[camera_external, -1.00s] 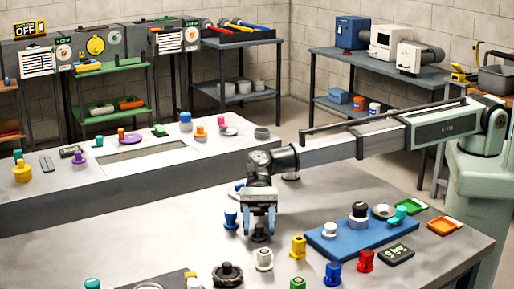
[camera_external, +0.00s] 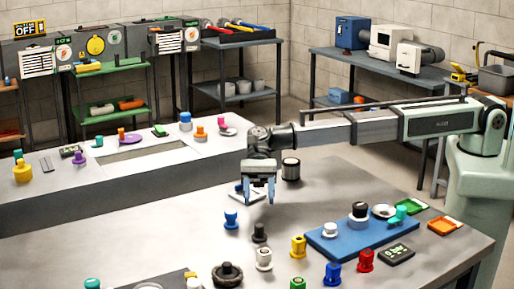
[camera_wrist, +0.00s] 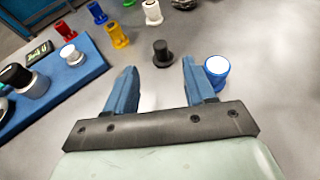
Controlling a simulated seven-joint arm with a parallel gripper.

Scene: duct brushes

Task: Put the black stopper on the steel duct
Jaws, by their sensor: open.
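A small black stopper (camera_external: 260,232) stands upright on the grey table, just in front of my gripper in the external view. It also shows in the wrist view (camera_wrist: 162,52), beyond the fingertips and between their lines. My gripper (camera_external: 258,200) is open and empty, pointing down, above and behind the stopper and apart from it. Its two blue fingers (camera_wrist: 159,72) are spread in the wrist view. A short steel cylinder with a dark rim (camera_external: 290,171), perhaps the steel duct, stands at the table's back, right of my gripper.
A blue stopper (camera_external: 231,219) stands left of the black one. White (camera_external: 264,259), yellow (camera_external: 298,246), blue and red pieces stand in front and to the right. A blue board (camera_external: 335,243) holds several pieces, one black-topped (camera_external: 358,212).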

